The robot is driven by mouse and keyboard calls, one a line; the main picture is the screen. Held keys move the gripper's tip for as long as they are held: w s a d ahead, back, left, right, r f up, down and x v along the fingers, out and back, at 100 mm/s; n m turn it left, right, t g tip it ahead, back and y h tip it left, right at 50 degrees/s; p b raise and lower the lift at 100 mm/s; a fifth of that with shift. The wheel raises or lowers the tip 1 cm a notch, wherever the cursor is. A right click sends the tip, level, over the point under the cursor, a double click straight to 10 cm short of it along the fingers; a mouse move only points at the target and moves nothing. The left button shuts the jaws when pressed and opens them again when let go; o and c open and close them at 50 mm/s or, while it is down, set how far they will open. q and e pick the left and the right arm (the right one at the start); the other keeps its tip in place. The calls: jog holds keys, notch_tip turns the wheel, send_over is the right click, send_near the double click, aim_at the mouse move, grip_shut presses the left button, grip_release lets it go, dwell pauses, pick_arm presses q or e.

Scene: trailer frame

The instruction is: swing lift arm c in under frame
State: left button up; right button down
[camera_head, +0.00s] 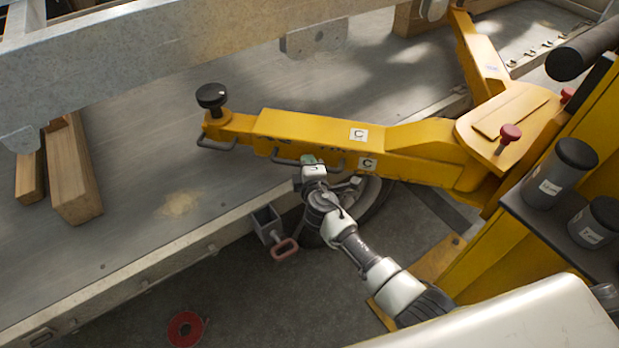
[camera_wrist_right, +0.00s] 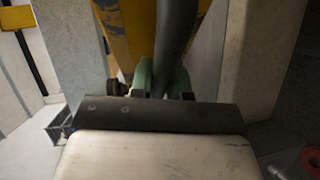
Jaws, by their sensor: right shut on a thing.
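The yellow lift arm C (camera_head: 400,141) carries two white "C" labels. It reaches left from the yellow lift carriage (camera_head: 515,118) over the grey deck, and its outer end has a black round pad (camera_head: 211,97). My right gripper (camera_head: 312,160) is at the near side of the arm, at a dark handle bar (camera_head: 335,166) near its middle. In the right wrist view the greenish fingers (camera_wrist_right: 165,78) are shut around a dark bar (camera_wrist_right: 176,40), with the yellow arm (camera_wrist_right: 130,30) behind it. My left gripper is not in view.
A grey frame beam (camera_head: 150,50) with a hanging bracket (camera_head: 315,38) crosses above the deck. Wooden blocks (camera_head: 75,175) stand at the left. A wheel (camera_head: 365,205) sits below the lift arm. Black cylinders (camera_head: 558,172) stand on a shelf at the right. A red ring (camera_head: 185,329) lies on the floor.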

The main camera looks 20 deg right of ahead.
jog(key=shift+s+f, duration=0.1)
jog(key=shift+s, duration=0.35)
jog(key=c, duration=1.4)
grip_release()
jog(key=o, duration=0.3)
jog(key=shift+w, duration=0.15)
jog(key=v, duration=1.1)
jog(key=shift+p, duration=0.3)
jog(key=shift+w, duration=0.1)
